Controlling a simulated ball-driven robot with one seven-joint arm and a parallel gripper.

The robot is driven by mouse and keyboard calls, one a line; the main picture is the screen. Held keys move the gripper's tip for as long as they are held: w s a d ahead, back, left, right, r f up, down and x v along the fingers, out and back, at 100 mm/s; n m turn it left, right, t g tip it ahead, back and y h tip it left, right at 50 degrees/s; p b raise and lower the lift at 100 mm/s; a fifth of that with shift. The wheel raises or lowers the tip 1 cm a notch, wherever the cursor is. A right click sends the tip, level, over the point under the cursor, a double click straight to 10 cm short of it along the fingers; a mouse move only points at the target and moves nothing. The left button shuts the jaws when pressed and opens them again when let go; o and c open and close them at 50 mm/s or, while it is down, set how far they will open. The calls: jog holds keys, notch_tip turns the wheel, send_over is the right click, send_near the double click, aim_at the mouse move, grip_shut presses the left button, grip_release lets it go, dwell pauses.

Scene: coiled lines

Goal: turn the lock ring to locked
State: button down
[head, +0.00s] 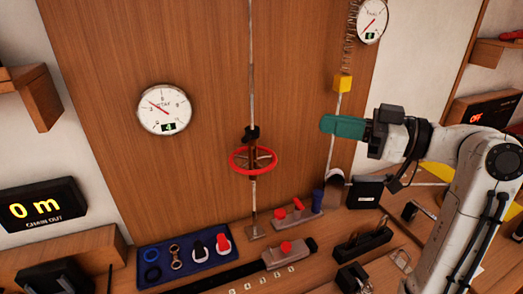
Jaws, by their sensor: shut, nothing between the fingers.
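No part is plainly marked as the lock ring, and I cannot make out a locked mark. A red handwheel (253,160) sits around a thin vertical rod (251,70) in front of the wooden panel. A black collar (251,133) is on the same rod just above the wheel. My gripper (324,124) is at the right, its teal fingers shut and empty, pointing left. In the picture it is above and to the right of the wheel, apart from it.
A blue tray (230,262) with rings and small fittings lies on the bench at lower left. Red-knobbed blocks (284,247), a blue cylinder (318,198) and black fixtures (362,243) crowd the bench. A yellow block (342,83) hangs below a spring. A round gauge (164,109) is on the panel.

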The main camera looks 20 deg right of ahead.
notch_tip(320, 180, down, 7)
jog(key=b, duration=0.5)
jog(key=shift+b, duration=0.35)
jog(key=shift+r, duration=0.15)
jog(key=p, duration=0.3)
send_near(248, 140)
jog(key=x, duration=0.7)
